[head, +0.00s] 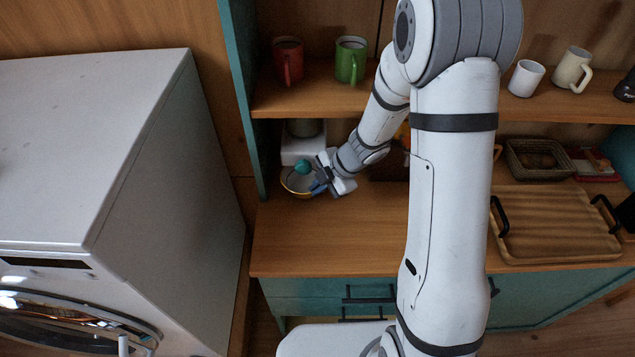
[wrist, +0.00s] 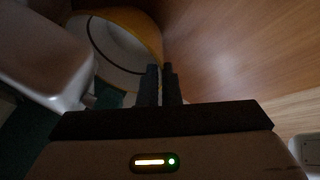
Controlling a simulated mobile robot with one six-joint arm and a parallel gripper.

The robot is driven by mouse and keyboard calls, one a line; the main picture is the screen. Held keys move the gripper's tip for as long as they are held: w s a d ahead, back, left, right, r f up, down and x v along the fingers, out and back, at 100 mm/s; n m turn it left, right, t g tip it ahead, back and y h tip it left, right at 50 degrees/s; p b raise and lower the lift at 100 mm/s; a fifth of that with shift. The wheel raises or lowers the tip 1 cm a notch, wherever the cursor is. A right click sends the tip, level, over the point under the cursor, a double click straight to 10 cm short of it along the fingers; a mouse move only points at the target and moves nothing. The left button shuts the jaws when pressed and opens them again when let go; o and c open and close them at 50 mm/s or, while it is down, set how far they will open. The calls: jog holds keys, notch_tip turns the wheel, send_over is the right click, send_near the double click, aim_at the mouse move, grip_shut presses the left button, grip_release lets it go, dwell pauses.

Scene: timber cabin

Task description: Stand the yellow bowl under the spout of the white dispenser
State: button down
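The white dispenser (head: 297,150) stands at the left end of the cabinet counter, against the teal side panel. A round teal part (head: 303,167) shows at its front, above the bowl in the picture. The yellow bowl (head: 288,190), white inside, is just in front of the dispenser. My gripper (head: 322,183) is at the bowl's right side. In the wrist view, the fingers (wrist: 160,82) are close together at the rim of the bowl (wrist: 142,22), apparently pinching it. The dispenser (wrist: 45,50) is close on the left there. I cannot tell whether the bowl touches the counter.
A red mug (head: 288,62), a green mug (head: 351,60) and white mugs (head: 526,78) stand on the shelf above. A wooden tray (head: 550,225) and a basket (head: 535,160) are at the right. The counter's front left (head: 310,235) is clear. A white washing machine (head: 90,140) stands left.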

jog(key=shift+w+f+b, duration=0.45)
jog(key=shift+f+b, duration=0.35)
jog(key=shift+s+b, duration=0.3)
jog(key=shift+s, duration=0.1)
jog(key=shift+w, duration=0.2)
jog(key=shift+s+f, duration=0.15)
jog(key=c, duration=1.6)
grip_release()
jog(key=p+v, duration=0.2)
jog(key=v, duration=1)
jog(key=shift+a+r, duration=0.1)
jog(key=shift+r, duration=0.1)
jog(key=shift+f, duration=0.1)
